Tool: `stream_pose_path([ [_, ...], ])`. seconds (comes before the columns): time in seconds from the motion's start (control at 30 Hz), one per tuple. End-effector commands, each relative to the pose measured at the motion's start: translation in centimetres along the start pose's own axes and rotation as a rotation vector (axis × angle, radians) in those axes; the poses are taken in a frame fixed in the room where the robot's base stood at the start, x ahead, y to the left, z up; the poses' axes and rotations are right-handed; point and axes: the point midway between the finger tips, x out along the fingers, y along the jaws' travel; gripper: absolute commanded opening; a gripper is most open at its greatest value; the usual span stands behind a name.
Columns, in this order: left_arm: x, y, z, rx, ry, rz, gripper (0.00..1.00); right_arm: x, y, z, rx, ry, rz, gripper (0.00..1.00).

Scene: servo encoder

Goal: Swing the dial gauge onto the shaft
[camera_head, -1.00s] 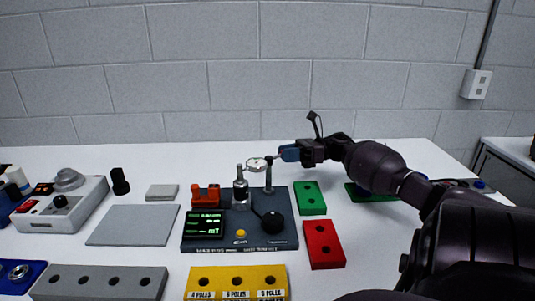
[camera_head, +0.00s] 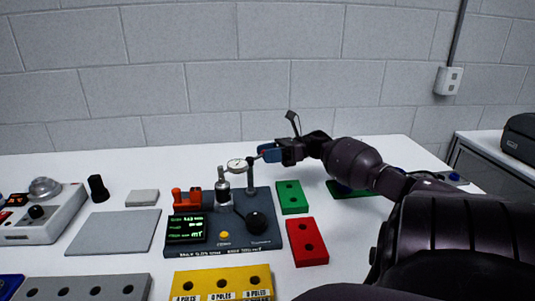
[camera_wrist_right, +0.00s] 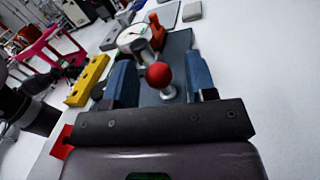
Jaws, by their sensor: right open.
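The dial gauge (camera_head: 237,165) has a round white face and sits on an arm from a post (camera_head: 250,178) on the dark instrument base (camera_head: 268,240). The metal shaft (camera_head: 222,188) stands upright just left of the post; the gauge is above and slightly right of it. In the right wrist view the gauge face (camera_wrist_right: 131,36) is beyond a red ball knob (camera_wrist_right: 158,76). My right gripper (camera_head: 266,154) is at the post's right; its blue fingers (camera_wrist_right: 159,62) are open on either side of the knob, with gaps visible. My left gripper is not in view.
A green block (camera_head: 291,197) and a red block (camera_head: 307,242) with holes lie right of the base. A yellow pole block (camera_head: 222,283) is in front. A black ball knob (camera_head: 256,223) and orange part (camera_head: 187,200) are on the base. A grey plate (camera_head: 115,232) lies left.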

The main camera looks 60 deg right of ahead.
Motion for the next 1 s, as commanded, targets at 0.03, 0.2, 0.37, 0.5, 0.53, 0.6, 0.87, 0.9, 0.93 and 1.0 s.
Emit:
stream_pose_path([
  [0.03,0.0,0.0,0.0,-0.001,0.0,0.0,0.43,-0.1,0.0,0.0,0.001,0.0,0.0,0.51],
  [0.2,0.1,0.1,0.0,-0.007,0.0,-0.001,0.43,-1.1,0.0,-0.1,0.001,0.001,-0.001,0.51],
  [0.37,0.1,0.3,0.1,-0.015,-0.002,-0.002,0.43,-3.8,-0.1,-0.1,0.002,0.001,-0.004,0.51],
  [0.5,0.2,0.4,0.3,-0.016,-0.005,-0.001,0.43,-6.4,-0.1,-0.1,0.002,0.002,-0.003,0.51],
  [0.53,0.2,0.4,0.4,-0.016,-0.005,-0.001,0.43,-6.9,-0.1,-0.1,0.002,0.002,-0.004,0.51],
  [0.6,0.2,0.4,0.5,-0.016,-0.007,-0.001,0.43,-8.0,-0.1,-0.1,0.002,0.002,-0.004,0.51],
  [0.87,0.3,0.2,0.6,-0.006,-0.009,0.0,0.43,-10.5,0.0,0.0,0.0,0.001,-0.001,0.51],
  [0.9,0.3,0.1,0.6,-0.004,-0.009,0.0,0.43,-10.7,0.0,0.0,0.0,0.0,0.0,0.51],
  [0.93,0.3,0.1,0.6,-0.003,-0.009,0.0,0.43,-10.7,0.0,0.0,0.0,0.0,0.0,0.51],
  [1.0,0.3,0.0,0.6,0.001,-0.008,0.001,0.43,-10.8,0.0,0.0,-0.001,0.0,0.0,0.51],
])
